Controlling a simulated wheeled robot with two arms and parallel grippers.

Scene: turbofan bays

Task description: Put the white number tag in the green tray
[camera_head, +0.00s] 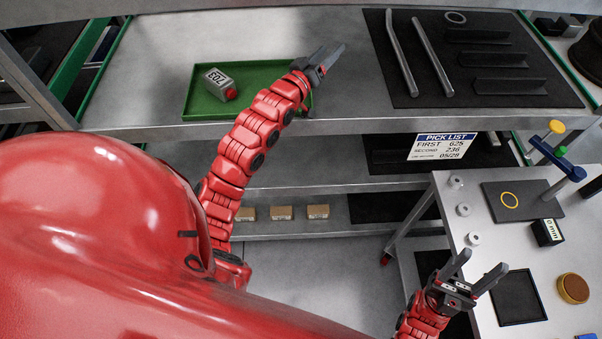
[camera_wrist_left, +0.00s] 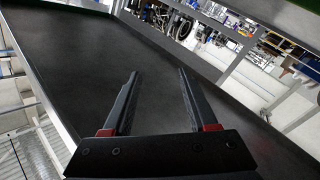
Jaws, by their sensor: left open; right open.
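The green tray (camera_head: 262,75) sits on the upper metal shelf at the left in the head view. A whitish block marked 703 (camera_head: 215,80), with a red round end, lies tilted inside the tray at its left; it is the only thing in the tray that looks like the white number tag. My left gripper (camera_head: 332,56) is open and empty, past the tray's right edge, with its arm crossing the tray's right part. In the left wrist view its fingers (camera_wrist_left: 155,90) are apart over a dark surface. My right gripper (camera_head: 482,268) is open and empty beside the right-hand table.
A dark mat (camera_head: 470,75) with two rods and several dark parts lies right of the tray. A pick list sign (camera_head: 441,147) hangs below the shelf.

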